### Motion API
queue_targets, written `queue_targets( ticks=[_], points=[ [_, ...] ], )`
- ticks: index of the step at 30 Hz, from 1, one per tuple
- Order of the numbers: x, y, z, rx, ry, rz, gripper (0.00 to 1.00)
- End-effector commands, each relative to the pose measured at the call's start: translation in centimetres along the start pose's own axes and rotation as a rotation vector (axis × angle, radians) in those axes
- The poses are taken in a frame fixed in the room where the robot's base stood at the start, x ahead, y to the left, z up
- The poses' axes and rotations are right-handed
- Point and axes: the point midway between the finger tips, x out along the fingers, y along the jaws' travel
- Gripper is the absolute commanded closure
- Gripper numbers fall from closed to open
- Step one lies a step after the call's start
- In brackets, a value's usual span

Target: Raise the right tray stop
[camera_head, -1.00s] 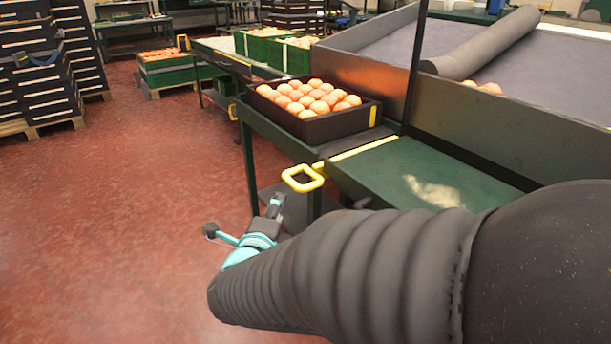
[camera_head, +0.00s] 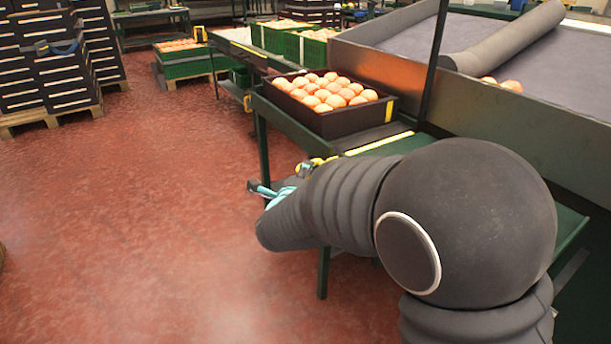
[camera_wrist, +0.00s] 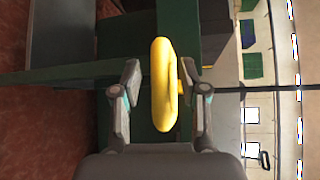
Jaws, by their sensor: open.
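The right tray stop is a yellow loop handle (camera_wrist: 160,85) at the table's edge. In the wrist view it stands between the two open fingers of my gripper (camera_wrist: 158,84), with a gap visible on its left side and its right side close to the right finger. In the head view only a bit of the yellow handle (camera_head: 318,162) shows behind my arm, and my gripper (camera_head: 275,188) is beside it, partly hidden by my wrist. A yellow strip (camera_head: 378,144) runs across the green table (camera_head: 290,128) from near the handle.
A dark crate of oranges (camera_head: 345,122) sits on the table just behind the strip. A thin dark post (camera_head: 433,70) rises beside it. A sorting bed (camera_head: 400,65) with a grey roller stands at the right.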

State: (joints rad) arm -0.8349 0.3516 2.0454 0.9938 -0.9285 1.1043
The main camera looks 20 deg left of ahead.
Motion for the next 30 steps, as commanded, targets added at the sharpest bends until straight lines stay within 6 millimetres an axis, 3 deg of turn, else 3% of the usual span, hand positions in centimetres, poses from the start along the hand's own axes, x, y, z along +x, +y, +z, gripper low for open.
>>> queue_targets(
  ticks=[8, 13, 22, 30],
  points=[
    [0.1, 0.0, 0.0, 0.000, 0.000, 0.000, 0.57],
    [0.1, 0.0, 0.0, -0.001, 0.000, 0.000, 0.99],
    [0.0, -0.4, 0.1, 0.000, 0.000, -0.001, 1.00],
    [-0.6, -4.8, 0.7, 0.003, -0.001, -0.006, 1.00]
  ],
)
